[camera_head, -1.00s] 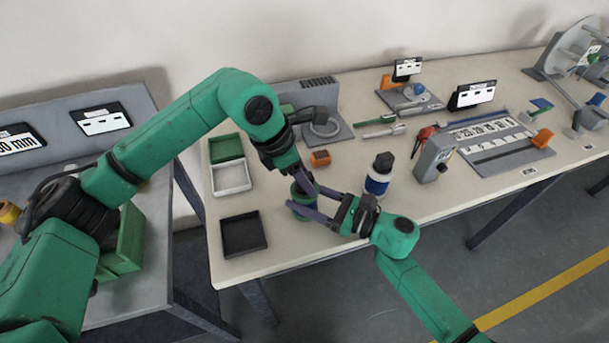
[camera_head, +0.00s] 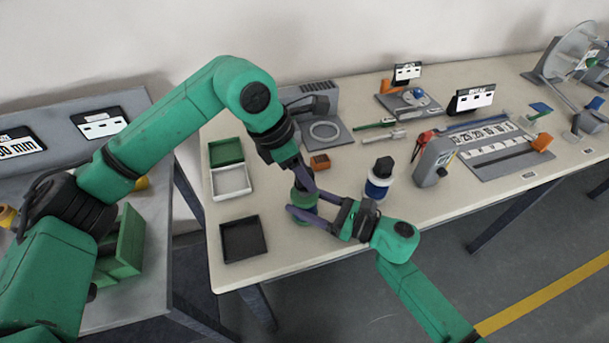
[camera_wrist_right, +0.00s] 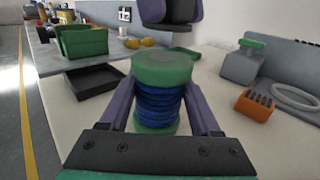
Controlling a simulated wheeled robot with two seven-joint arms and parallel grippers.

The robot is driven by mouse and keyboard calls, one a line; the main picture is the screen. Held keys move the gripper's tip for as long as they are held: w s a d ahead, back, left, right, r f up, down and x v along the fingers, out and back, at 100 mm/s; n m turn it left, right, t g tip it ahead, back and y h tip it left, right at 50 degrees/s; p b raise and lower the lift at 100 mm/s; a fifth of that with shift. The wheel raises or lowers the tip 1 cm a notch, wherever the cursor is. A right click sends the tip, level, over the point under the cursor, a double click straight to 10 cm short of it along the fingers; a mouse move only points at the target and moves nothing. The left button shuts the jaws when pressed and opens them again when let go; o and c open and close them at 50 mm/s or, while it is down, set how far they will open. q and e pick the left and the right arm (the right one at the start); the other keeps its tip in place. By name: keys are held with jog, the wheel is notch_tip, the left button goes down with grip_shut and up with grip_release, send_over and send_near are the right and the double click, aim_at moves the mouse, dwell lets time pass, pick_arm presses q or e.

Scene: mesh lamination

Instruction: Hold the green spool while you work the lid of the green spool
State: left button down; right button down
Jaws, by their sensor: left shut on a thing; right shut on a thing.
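The green spool (camera_wrist_right: 158,105) stands upright with blue winding between green ends. It also shows partly hidden in the head view (camera_head: 305,221). My right gripper (camera_head: 303,214) is shut around it from the side, with one finger on each side in the right wrist view (camera_wrist_right: 158,120). My left gripper (camera_head: 306,190) comes down from above, shut on the lid (camera_head: 303,199) over the spool. In the right wrist view my left gripper (camera_wrist_right: 171,10) is cut off by the top edge, with a gap below it above the spool's top. The lid's outline is unclear there.
A black tray (camera_head: 224,240) lies left of the spool, with a white tray (camera_head: 219,181) and a green tray (camera_head: 214,154) behind it. An orange block (camera_head: 319,161) is close behind. A blue-and-white jar (camera_head: 376,189) stands to the right.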

pick_arm(q)
jog(key=shift+r, duration=2.5)
pick_arm(e)
grip_release()
jog(key=shift+d, duration=0.1)
jog(key=v, duration=1.2)
pick_arm(q)
jog(key=shift+f, duration=0.1)
